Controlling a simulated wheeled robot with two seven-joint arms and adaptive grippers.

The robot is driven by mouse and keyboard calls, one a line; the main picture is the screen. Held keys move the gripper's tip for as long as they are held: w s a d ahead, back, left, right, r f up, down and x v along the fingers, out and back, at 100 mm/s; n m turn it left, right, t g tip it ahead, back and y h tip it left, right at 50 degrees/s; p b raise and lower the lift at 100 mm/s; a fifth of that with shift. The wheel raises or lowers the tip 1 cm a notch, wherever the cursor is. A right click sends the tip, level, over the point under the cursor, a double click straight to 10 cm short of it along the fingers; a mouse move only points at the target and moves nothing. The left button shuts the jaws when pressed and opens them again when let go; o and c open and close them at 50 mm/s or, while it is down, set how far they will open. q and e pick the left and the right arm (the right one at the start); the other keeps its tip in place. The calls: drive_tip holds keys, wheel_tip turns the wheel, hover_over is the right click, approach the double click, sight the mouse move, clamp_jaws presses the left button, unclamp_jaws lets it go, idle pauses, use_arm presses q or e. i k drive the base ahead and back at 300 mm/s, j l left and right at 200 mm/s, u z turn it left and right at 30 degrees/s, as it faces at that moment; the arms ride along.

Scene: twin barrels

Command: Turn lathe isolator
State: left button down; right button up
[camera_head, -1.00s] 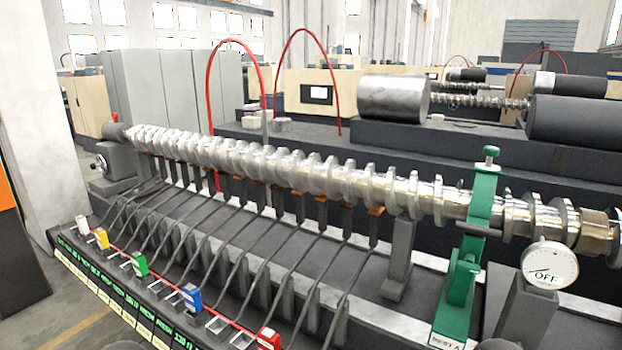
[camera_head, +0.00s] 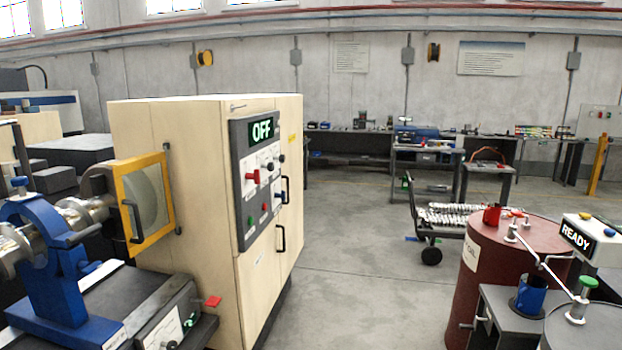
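A beige lathe cabinet (camera_head: 180,170) stands left of centre. On its side is a dark control panel (camera_head: 244,220) with a lit display (camera_head: 262,130) reading OFF. A red handle (camera_head: 252,176) sticks out below the display, with several small knobs and buttons around it. I cannot tell for sure which control is the isolator. Another red handle (camera_head: 212,301) sits on a low box at the front of the lathe bed. Neither of my grippers is in view.
A yellow-framed guard (camera_head: 151,238) and a blue steady rest (camera_head: 55,275) are at the left. Dark red (camera_head: 500,260) and grey (camera_head: 590,330) barrels stand at the right near a READY display (camera_head: 577,235). A cart (camera_head: 430,245) is behind. The floor between cabinet and barrels is clear.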

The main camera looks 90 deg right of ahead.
sight(255, 176)
drive_tip(key=z, duration=2.8)
drive_tip(key=i+l+u, duration=0.15)
drive_tip(key=u, duration=0.2)
drive_tip(key=i+l+u, duration=0.25)
drive_tip(key=u, duration=0.15)
